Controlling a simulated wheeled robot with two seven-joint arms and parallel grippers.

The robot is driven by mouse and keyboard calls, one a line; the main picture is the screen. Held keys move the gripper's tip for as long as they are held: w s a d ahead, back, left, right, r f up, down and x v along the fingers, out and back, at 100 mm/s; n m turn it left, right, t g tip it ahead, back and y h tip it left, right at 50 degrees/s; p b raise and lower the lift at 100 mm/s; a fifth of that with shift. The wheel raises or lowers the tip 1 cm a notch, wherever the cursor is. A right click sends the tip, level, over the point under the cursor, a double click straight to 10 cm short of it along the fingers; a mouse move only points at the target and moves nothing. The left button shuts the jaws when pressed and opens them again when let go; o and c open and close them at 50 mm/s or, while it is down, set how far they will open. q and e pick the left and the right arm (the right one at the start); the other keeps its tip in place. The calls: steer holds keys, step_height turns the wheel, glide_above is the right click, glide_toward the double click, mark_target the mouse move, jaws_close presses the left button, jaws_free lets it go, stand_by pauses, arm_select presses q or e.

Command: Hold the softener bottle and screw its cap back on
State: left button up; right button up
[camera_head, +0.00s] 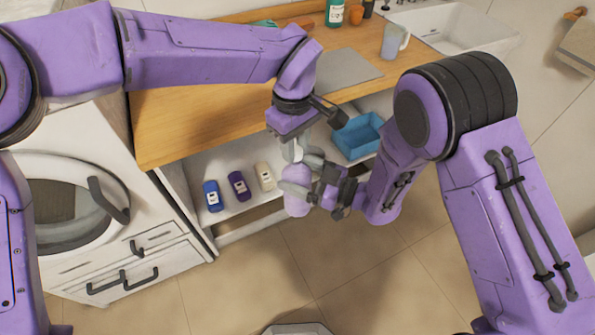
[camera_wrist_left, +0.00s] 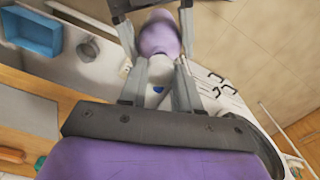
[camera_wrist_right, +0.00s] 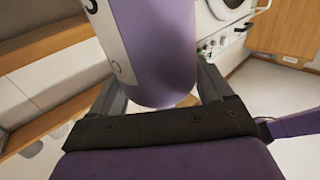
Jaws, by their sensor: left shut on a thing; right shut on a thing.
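The softener bottle is lavender with a white label; it shows in the head view (camera_head: 297,203), the left wrist view (camera_wrist_left: 160,38) and, large, the right wrist view (camera_wrist_right: 158,50). My left gripper (camera_head: 292,152) points down above the bottle. It is shut on the pale cap (camera_wrist_left: 158,85), which shows between its fingers in the left wrist view. The cap lines up with the bottle's top; the fingers hide whether the two touch.
Above is a wooden worktop (camera_head: 180,125) with a sink (camera_head: 450,25). A washing machine (camera_head: 70,200) stands left.

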stand_by(0.5)
arm_select(q)
steer(key=shift+d+f, duration=0.1)
steer(key=shift+f, duration=0.75)
steer(key=shift+f, duration=0.6)
steer(key=m, duration=0.6)
steer(key=shift+s, duration=0.1)
steer(key=m, duration=0.7)
steer(key=shift+m, duration=0.3)
